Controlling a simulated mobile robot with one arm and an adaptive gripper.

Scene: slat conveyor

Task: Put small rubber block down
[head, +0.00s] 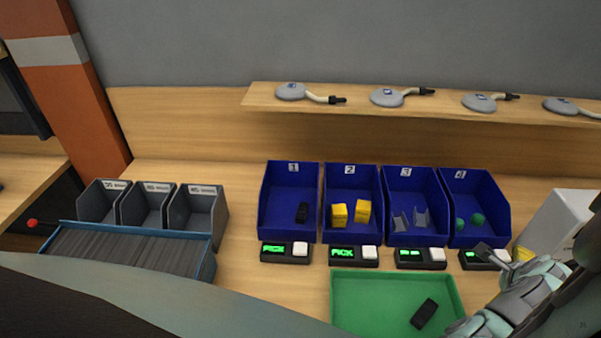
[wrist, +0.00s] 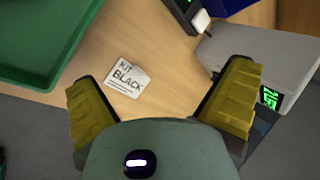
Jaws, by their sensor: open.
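A black block (head: 424,313), which looks like the small rubber block, lies flat and slanted in the right part of the green tray (head: 341,300). My gripper (head: 505,256) is to the right of the tray, near the front of bin 4, apart from the block. In the wrist view its yellow-padded fingers (wrist: 160,88) are wide apart with nothing between them. The tray's corner (wrist: 62,82) shows at the wrist view's upper left, but the block is out of that view.
Blue bin 2 (head: 352,232) holds yellow blocks. Grey bins (head: 205,235) and a slat conveyor (head: 130,252) stand at left. A shelf (head: 350,108) runs behind.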

